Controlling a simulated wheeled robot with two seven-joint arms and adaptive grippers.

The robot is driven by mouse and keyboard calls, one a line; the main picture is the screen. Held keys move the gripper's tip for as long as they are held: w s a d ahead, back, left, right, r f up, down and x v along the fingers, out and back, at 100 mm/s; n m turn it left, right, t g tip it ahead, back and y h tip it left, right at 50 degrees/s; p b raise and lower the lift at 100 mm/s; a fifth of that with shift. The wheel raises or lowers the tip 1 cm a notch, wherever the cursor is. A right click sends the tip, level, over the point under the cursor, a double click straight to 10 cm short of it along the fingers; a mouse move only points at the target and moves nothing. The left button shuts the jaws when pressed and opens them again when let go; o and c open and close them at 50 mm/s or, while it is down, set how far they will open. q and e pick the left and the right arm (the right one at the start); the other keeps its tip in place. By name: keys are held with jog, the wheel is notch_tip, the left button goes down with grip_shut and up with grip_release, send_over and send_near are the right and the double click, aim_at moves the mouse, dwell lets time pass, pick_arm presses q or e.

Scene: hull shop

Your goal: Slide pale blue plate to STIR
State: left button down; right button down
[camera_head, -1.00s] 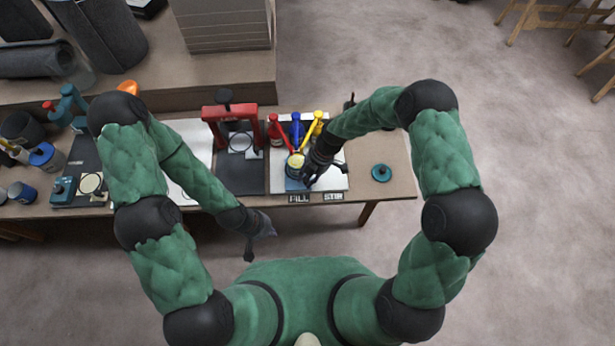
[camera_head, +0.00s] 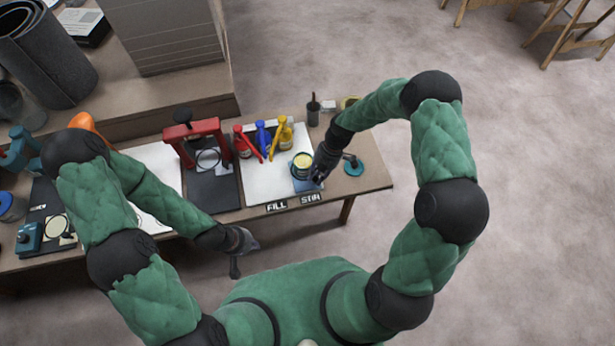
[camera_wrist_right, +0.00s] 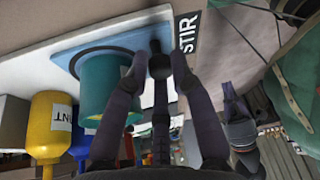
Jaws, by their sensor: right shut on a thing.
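The pale blue plate (camera_head: 306,186) lies on the white board at its front right, just behind the STIR label (camera_head: 310,198). It carries a teal tin (camera_head: 302,167) with pale yellow contents. In the right wrist view the plate (camera_wrist_right: 142,40) is beside the STIR label (camera_wrist_right: 187,45), with the tin (camera_wrist_right: 98,80) standing on it. My right gripper (camera_head: 318,178) is at the plate's right front edge. It is shut on a small dark knob of the plate, partly hidden by the fingers (camera_wrist_right: 160,62). My left gripper (camera_head: 246,256) is empty and open in front of the table.
The FILL label (camera_head: 276,206) is left of STIR. Red (camera_head: 243,143), blue (camera_head: 263,137) and yellow (camera_head: 283,132) bottles stand behind the tin. A red press (camera_head: 194,135) stands left. A teal lid-like disc (camera_head: 353,168) lies right of my right gripper.

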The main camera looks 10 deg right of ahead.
jog(key=shift+s, duration=0.1)
jog(key=c, duration=1.1)
grip_release()
jog(key=shift+d, duration=0.15)
jog(key=shift+r, duration=0.1)
jog(key=shift+d+r, duration=0.15)
jog(key=shift+r, duration=0.15)
jog(key=v, duration=1.1)
jog(key=shift+d, duration=0.1)
